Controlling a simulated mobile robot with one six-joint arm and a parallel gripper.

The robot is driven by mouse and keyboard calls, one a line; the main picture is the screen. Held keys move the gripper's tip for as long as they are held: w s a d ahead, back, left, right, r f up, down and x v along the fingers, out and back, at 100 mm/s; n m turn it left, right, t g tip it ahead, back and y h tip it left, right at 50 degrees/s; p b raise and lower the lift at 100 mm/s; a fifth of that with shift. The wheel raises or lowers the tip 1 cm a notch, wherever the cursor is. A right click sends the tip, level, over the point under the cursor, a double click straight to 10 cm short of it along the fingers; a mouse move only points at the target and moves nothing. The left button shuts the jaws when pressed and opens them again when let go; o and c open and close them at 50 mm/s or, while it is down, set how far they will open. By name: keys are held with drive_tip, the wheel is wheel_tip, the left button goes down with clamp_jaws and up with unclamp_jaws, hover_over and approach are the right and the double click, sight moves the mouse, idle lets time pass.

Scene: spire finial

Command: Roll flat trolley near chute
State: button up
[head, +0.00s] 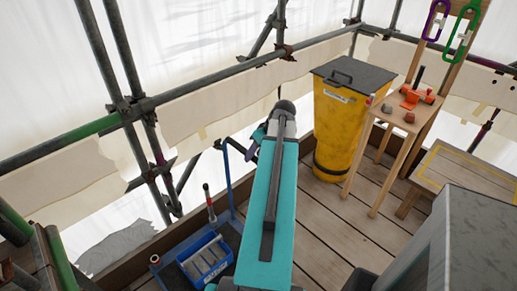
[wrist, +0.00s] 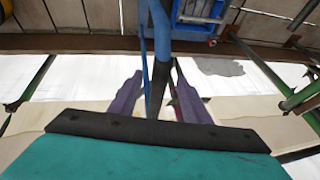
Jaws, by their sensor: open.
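The flat blue trolley (head: 172,272) stands on the deck at the lower left of the head view, partly hidden by my teal arm. Its upright blue handle (head: 227,180) rises toward my gripper (head: 250,146). In the wrist view the handle (wrist: 160,25) and a dark section of it lie between the two purple fingers of my gripper (wrist: 157,88). The fingers are apart, one on each side, with gaps showing. The yellow chute (head: 338,125) with a dark lid stands to the right, beyond my arm.
A blue crate (head: 207,262) and a red-topped tool (head: 209,203) are on the trolley. A wooden stand (head: 393,140) with small items is right of the chute, and a low wooden platform (head: 470,172) is farther right. Scaffold poles (head: 125,105) and white sheeting line the left edge.

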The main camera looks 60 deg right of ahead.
drive_tip(key=p+x, duration=0.1)
drive_tip(key=x, duration=0.5)
drive_tip(key=shift+f, duration=0.35)
drive_tip(key=shift+w, duration=0.1)
clamp_jaws()
drive_tip(key=shift+d+r, duration=0.1)
idle(1.4)
drive_tip(key=s+d, duration=0.2)
drive_tip(key=d, duration=0.6)
drive_tip(key=s+d, duration=0.3)
drive_tip(key=d, duration=0.5)
drive_tip(key=shift+d+b, duration=0.35)
idle(0.8)
drive_tip(key=shift+s, duration=0.1)
